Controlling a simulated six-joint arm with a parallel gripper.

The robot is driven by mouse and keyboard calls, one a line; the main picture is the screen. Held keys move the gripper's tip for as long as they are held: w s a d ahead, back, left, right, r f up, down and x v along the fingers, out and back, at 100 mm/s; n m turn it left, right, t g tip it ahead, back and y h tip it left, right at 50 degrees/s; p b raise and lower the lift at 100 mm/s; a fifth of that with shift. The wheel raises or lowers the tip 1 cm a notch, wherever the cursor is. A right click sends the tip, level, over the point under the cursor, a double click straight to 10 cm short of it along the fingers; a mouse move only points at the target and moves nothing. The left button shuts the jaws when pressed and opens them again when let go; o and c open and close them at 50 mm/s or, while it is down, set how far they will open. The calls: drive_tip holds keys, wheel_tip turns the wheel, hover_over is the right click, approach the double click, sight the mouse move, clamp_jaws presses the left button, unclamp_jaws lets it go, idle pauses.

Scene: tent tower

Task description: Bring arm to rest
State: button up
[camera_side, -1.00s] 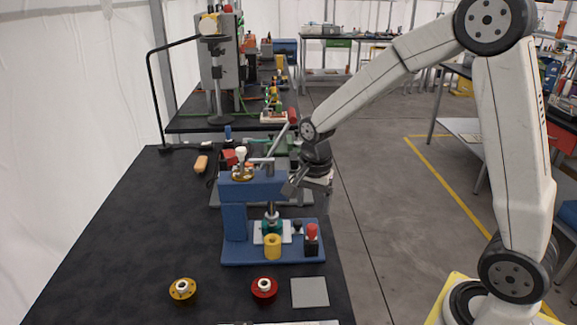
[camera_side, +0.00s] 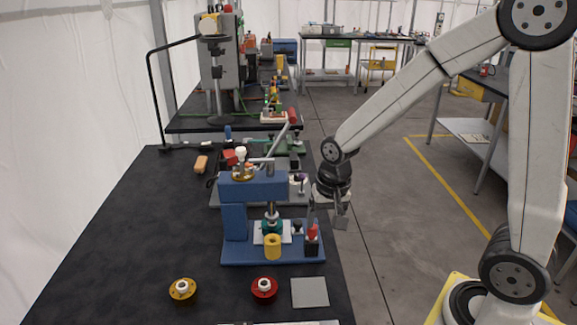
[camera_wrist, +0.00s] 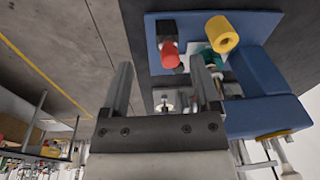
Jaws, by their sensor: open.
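My gripper (camera_side: 327,212) hangs at the right edge of the black table in the side view, just right of the blue press (camera_side: 253,187). In the wrist view my gripper (camera_wrist: 163,85) has its two fingers apart with nothing between them. The press stands on a blue base with a yellow cylinder (camera_side: 272,246), a teal part (camera_side: 271,226) under its ram and a red-topped black part (camera_side: 312,239). The red-topped part (camera_wrist: 169,53) and yellow cylinder (camera_wrist: 222,35) also show in the wrist view, beyond the fingers. Whether a finger touches the base cannot be told.
A yellow flanged part (camera_side: 183,290), a red flanged part (camera_side: 264,289) and a grey square plate (camera_side: 310,292) lie at the table's front. The black table (camera_side: 130,235) is bare on the left. Open grey floor (camera_side: 400,235) lies right of the table.

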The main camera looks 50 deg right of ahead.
drive_tip(key=s+n, duration=0.2)
drive_tip(key=s+a+f+n, duration=0.1)
drive_tip(key=n, duration=0.2)
drive_tip(key=s+n+t, duration=0.1)
drive_tip(key=s+n, duration=0.1)
drive_tip(key=shift+s+a+f+n, duration=0.15)
drive_tip(key=shift+s+a+n, duration=0.15)
drive_tip(key=shift+n, duration=0.1)
idle(0.5)
